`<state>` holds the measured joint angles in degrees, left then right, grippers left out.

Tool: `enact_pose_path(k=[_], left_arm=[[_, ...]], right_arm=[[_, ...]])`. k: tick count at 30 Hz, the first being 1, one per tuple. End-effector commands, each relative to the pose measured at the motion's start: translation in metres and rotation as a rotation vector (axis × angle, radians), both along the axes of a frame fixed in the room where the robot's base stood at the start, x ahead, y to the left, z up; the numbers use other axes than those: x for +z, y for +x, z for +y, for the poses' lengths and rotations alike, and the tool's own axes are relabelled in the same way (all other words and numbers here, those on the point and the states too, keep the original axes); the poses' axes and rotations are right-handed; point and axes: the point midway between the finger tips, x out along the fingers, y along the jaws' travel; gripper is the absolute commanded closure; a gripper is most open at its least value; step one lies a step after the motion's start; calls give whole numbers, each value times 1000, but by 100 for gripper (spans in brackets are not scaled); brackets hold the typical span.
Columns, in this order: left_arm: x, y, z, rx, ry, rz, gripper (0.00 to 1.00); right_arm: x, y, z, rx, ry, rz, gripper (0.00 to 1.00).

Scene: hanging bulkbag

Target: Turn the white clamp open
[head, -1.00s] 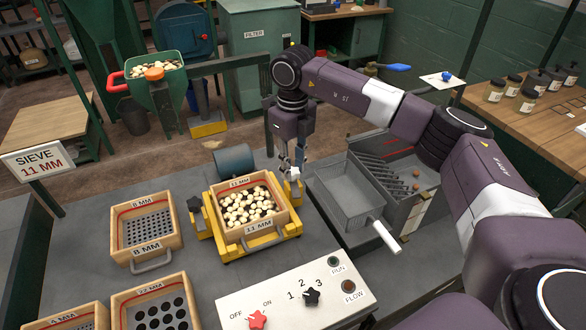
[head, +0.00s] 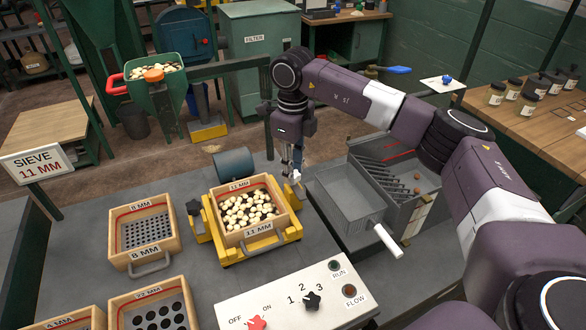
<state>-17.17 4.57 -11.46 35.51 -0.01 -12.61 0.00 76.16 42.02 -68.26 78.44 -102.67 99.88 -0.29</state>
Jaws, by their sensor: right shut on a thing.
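The white clamp (head: 295,176) sits at the right back corner of the yellow sieve shaker (head: 232,250). Only a small part of it shows below the fingers. My right gripper (head: 291,166) reaches down from above and is shut on the white clamp. Its fingers hide most of the clamp, so its exact angle is hard to tell. A wooden 11 MM sieve (head: 285,214) full of pale and dark pieces sits in the shaker. A dark clamp knob (head: 194,206) is on the shaker's left side. My left gripper is not in view.
A grey tray with a white handle (head: 386,238) stands close on the right. A control panel (head: 270,309) with knobs is in front. An 8 MM sieve (head: 173,240) and other sieves lie at left. A green hopper (head: 177,98) stands behind.

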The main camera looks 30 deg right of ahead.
Motion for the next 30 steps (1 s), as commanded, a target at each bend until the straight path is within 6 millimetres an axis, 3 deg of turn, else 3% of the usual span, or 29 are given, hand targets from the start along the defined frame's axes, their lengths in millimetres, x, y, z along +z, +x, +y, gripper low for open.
enact_pose_path(k=[1,2,6,17,20,30], left_arm=[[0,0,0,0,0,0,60],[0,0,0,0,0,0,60],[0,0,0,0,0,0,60],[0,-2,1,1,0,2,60],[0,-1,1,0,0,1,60],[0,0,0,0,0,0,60]], right_arm=[[1,1,0,1,0,-4,100],[1,1,0,1,0,-4,74],[1,1,0,0,0,-2,59],[5,1,0,-1,0,-2,58],[17,1,0,-1,1,-4,58],[88,1,0,0,1,-4,58]])
